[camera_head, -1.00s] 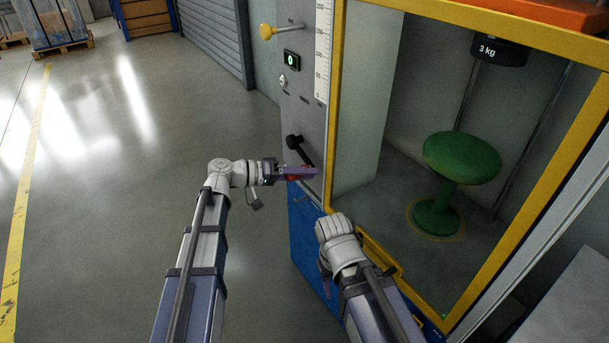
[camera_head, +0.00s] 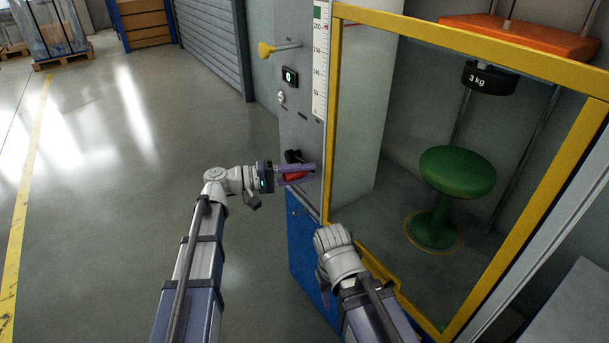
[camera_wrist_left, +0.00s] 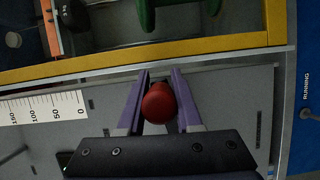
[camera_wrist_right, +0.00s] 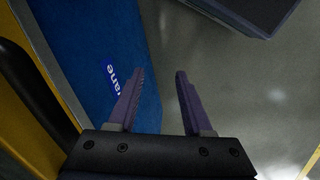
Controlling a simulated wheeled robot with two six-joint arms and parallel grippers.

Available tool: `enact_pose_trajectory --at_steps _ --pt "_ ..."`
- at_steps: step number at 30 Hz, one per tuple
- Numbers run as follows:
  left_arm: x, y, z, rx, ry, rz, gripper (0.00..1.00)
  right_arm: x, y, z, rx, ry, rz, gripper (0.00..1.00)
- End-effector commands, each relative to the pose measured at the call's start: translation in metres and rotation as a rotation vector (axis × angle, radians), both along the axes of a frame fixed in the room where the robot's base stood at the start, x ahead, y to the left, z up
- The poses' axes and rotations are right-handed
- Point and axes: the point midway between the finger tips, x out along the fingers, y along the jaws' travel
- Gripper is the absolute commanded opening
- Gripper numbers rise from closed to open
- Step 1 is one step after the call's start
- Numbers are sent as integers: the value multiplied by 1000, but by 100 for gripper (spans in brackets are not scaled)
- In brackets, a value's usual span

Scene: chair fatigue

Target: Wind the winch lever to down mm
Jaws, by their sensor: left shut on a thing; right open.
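The winch lever's red knob (camera_head: 294,175) is at the front of the grey control panel (camera_head: 300,132). My left gripper (camera_head: 305,172) is shut on the knob; in the left wrist view the round red knob (camera_wrist_left: 159,103) sits between its two purple fingers. The lever's dark hub (camera_head: 293,156) shows just behind the gripper; the lever arm is mostly hidden. A millimetre scale (camera_head: 320,70) runs up the panel edge and shows in the left wrist view (camera_wrist_left: 45,107). My right gripper (camera_wrist_right: 158,100) is open and empty beside the blue cabinet base; the head view hides its fingers.
A yellow-framed booth (camera_head: 332,120) holds a green stool (camera_head: 457,172) under a black 3 kg weight (camera_head: 489,78) and an orange beam (camera_head: 520,35). A yellow knob (camera_head: 266,50) sticks out above the small display (camera_head: 290,76).

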Motion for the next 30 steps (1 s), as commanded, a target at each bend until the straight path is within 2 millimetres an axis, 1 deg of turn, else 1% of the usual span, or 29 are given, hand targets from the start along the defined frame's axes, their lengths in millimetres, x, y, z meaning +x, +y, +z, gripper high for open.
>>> enact_pose_trajectory --at_steps 10,11,18,19,26,30 --pt "2 1 1 -3 1 6 0 0 0 0 0 0 0 50" --pt "2 1 1 -2 0 6 35 0 0 0 0 0 0 50" --pt "2 1 1 -2 0 4 62 0 0 0 0 0 0 50" --pt "2 1 0 -2 0 4 64 0 0 0 0 0 0 50" --pt "1 1 0 -1 1 2 64 0 0 0 0 0 0 50" --pt "-2 12 1 -1 1 3 64 0 0 0 0 0 0 50"
